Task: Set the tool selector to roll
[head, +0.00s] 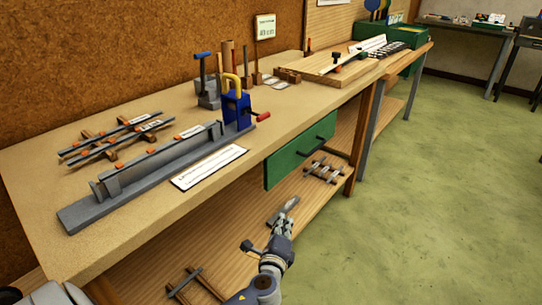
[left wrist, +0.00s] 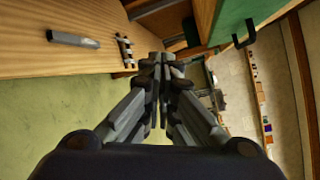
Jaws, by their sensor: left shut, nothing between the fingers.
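I cannot single out a tool selector or a "roll" mark. On the bench, a long grey bench tool (head: 150,180) carries a blue block (head: 236,108) with a yellow curved handle (head: 232,83) and a red knob (head: 263,117). A white label strip (head: 208,167) lies in front of it; its text is too small to read. My left gripper (head: 289,206) is shut and empty, in front of the bench and below its top, apart from the tool. Its closed fingers fill the middle of the left wrist view (left wrist: 162,66). My right gripper is not in view.
A green drawer (head: 300,150) with a dark handle (left wrist: 243,34) sits under the bench top. The lower shelf holds a small rack (head: 325,170) and a grey bar (left wrist: 73,40). Strips on wooden rests (head: 115,137) lie behind the tool. Green floor (head: 430,200) to the right is clear.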

